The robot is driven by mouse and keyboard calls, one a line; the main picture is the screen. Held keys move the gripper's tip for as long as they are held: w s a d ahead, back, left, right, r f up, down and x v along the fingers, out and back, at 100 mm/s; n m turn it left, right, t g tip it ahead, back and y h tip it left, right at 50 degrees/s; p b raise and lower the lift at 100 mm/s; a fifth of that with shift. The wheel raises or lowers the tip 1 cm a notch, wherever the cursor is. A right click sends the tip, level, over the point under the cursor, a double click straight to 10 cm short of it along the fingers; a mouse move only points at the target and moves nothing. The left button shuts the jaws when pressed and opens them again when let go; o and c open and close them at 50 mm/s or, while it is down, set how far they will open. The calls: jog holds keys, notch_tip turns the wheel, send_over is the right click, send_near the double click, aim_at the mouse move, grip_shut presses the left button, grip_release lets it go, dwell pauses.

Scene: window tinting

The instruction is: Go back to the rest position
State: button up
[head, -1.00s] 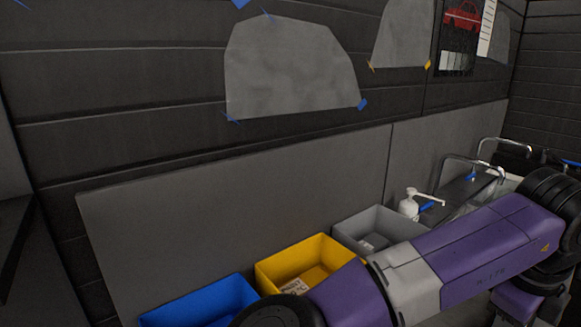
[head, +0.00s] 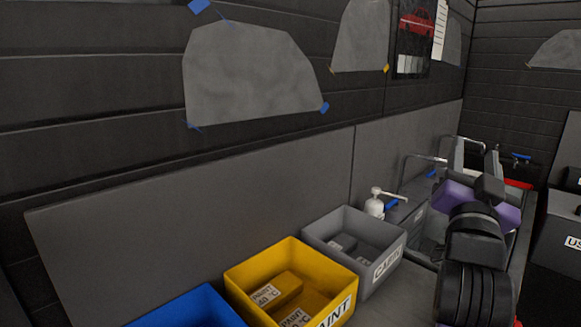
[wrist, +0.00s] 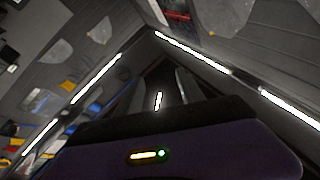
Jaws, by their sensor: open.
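My gripper (wrist: 158,84) shows at the middle of the wrist view, beyond the purple housing with small lit indicators. Its two fingers stand apart with nothing visible between them, though the picture there is dark.
A yellow bin (head: 235,277) and a grey bin (head: 316,228) hold small boxes. A blue bin (head: 190,308) is cut off at the bottom edge. A white pump bottle (head: 375,206) stands behind the grey bin. A dark labelled cabinet (head: 560,222) is at the far right.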

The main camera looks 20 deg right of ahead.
jog(key=s+a+f+n+t+y, duration=0.2)
jog(key=a+f+n+t+y, duration=0.3)
jog(key=a+f+n+y, duration=0.4)
jog(key=s+a+f+n+t+y, duration=0.2)
jog(key=a+f+n+t+y, duration=0.2)
jog(key=a+f+n+y, duration=0.55)
jog(key=s+a+f+m+g, duration=0.2)
jog(key=s+a+f+g, duration=0.2)
jog(key=s+f, duration=0.5)
jog(key=s+a+f+m+g, duration=0.2)
jog(key=s+a+f+g, duration=0.2)
jog(key=s+f, duration=0.5)
jog(key=s+a, duration=0.2)
jog(key=s, duration=0.4)
jog(key=shift+s, duration=0.4)
